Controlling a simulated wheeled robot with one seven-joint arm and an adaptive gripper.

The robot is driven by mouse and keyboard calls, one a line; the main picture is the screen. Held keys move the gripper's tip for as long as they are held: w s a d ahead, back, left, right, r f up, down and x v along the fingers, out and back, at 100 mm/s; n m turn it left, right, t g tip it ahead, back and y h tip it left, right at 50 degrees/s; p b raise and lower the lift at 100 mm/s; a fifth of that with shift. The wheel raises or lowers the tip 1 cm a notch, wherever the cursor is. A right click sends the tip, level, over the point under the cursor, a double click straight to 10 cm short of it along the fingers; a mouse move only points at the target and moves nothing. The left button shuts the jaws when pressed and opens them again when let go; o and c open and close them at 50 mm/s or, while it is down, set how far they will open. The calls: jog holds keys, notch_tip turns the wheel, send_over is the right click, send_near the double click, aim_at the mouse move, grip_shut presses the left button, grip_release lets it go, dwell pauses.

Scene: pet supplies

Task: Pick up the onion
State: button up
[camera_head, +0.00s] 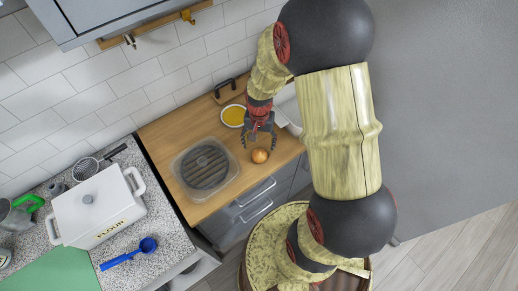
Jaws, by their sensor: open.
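The onion (259,156) is a small round orange-brown thing on the wooden counter, near its front edge. My gripper (258,143) points down just above and behind the onion in the camera_head view. Its dark fingers are spread apart with nothing seen between them. From this angle I cannot tell how high the fingertips are above the onion. The onion shows whole and is not covered by the fingers.
A clear container (205,200) with a dark ribbed inside stands left of the onion. A plate with yellow contents (234,115) lies behind my gripper. A white item (283,119) is close on the right. The flour box (98,208) stands on the speckled counter.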

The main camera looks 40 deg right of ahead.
aim_at(260, 151)
jog(key=f, duration=0.2)
jog(key=shift+s+f, duration=0.25)
jog(key=shift+f, duration=0.15)
notch_tip(260, 151, down, 5)
jog(key=shift+f+b, duration=0.1)
jog(key=shift+b, duration=0.2)
jog(key=c, duration=0.3)
jog(key=c, duration=1)
